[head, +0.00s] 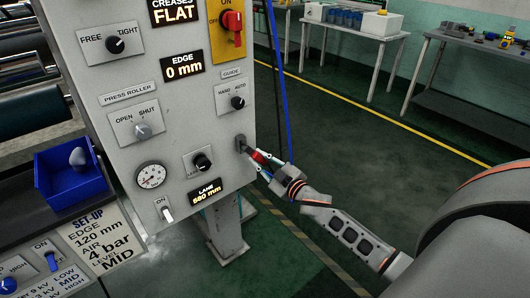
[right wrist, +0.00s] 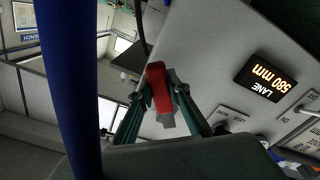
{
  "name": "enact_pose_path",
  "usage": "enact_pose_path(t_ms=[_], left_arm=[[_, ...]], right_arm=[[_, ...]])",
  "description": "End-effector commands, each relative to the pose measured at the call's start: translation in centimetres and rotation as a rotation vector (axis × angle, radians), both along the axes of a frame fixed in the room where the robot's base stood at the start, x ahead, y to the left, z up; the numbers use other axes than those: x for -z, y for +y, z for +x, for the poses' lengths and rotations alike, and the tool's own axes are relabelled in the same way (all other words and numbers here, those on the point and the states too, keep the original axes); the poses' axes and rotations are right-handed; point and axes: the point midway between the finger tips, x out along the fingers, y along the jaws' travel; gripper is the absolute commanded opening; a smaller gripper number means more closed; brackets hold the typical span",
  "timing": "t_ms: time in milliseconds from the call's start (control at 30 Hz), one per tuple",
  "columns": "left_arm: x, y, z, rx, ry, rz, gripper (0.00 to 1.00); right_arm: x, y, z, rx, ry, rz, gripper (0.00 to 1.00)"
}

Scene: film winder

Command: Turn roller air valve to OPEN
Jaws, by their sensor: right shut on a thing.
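A valve with a grey body (head: 241,143) sits at the right edge of the grey control panel. Its red handle (head: 258,157) points out to the right and slightly down in the head view. My right gripper (head: 263,161) is shut on this handle. In the right wrist view the red handle (right wrist: 158,88) stands between the two fingertips, with a grey part behind it. No OPEN mark beside this valve can be read. A PRESS ROLLER knob (head: 142,130) marked OPEN and SHUT is on the panel; its exact pointing is unclear. My left gripper is not in view.
The panel (head: 185,120) carries several knobs, a gauge (head: 151,175) and a lit LANE display (head: 204,192). A blue hose (head: 273,70) hangs just right of it. A blue bin (head: 70,180) stands at left. The floor at right is clear up to the benches.

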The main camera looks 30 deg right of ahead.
Motion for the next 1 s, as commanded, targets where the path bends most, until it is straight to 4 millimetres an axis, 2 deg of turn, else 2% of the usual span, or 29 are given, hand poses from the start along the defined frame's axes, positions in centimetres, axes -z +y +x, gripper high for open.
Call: enact_pose_path(t_ms=[33, 333, 700, 1000], left_arm=[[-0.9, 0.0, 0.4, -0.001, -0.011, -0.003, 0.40], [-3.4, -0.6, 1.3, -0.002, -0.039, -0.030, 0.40], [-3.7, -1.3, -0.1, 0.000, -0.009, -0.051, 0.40], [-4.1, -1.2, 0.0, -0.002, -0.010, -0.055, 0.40]], right_arm=[[-0.4, 0.4, 0.1, 0.000, -0.001, 0.050, 0.00], [0.4, 2.2, -0.1, -0.001, 0.020, 0.321, 0.00], [1.0, 3.9, -0.2, -0.002, 0.041, 0.560, 0.00], [1.2, 4.5, -0.3, -0.002, 0.047, 0.636, 0.00]])
